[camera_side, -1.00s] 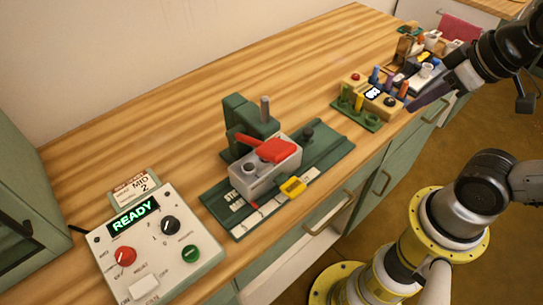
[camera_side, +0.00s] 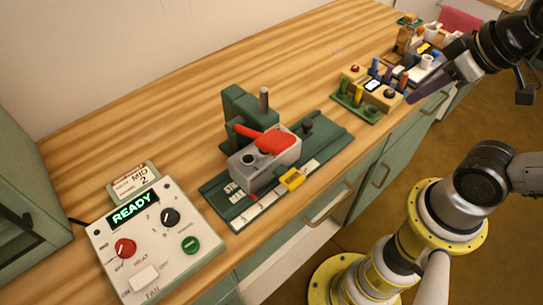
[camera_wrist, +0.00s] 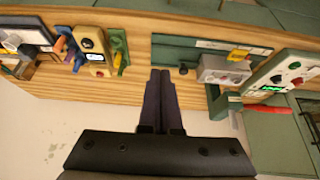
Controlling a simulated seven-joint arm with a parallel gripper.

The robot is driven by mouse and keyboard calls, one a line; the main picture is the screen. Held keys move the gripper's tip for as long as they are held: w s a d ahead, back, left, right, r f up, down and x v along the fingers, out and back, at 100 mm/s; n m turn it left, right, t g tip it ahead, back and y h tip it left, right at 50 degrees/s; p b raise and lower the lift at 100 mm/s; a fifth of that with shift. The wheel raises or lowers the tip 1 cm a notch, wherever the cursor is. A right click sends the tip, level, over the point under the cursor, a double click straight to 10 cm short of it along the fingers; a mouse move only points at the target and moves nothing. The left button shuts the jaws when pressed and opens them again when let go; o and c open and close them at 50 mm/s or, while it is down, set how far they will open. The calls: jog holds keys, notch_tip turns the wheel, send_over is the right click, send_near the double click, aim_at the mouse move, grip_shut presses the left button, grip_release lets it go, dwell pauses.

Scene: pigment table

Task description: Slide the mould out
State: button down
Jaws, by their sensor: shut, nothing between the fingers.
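A grey block (camera_side: 262,172) sits on a green rail base (camera_side: 330,137) with a red lever (camera_side: 268,141) lying across its top. It looks like the mould, but I cannot be sure. A yellow tab (camera_side: 291,180) is at its front side. A green upright (camera_side: 238,104) with a grey pin stands behind it. The block also shows in the wrist view (camera_wrist: 222,70). My gripper (camera_side: 410,99) is shut and empty, well to the right of the block, near the bench's front edge. Its dark fingers (camera_wrist: 160,76) lie together in the wrist view.
A control box (camera_side: 152,240) reading READY stands at the front left. A small rack (camera_side: 366,97) with coloured sticks and a red-buttoned box is close to my gripper. More items crowd the far right. The bench (camera_side: 150,120) behind the green base is clear.

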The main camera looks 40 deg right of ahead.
jog(key=c, duration=1.2)
grip_release()
jog(key=shift+c, duration=0.2)
jog(key=shift+o, duration=1.2)
jog(key=shift+s+n, duration=0.1)
jog(key=shift+n, duration=0.3)
jog(key=o, duration=0.4)
jog(key=w+r+n, duration=0.2)
jog(key=w+r+n+g, duration=0.1)
jog(key=r, duration=0.1)
jog(key=shift+w+a, duration=0.25)
jog(key=shift+a, duration=0.05)
jog(key=n+g, duration=0.5)
send_over(308, 122)
notch_tip(308, 122, down, 6)
notch_tip(308, 122, down, 12)
jog(key=shift+f, duration=0.2)
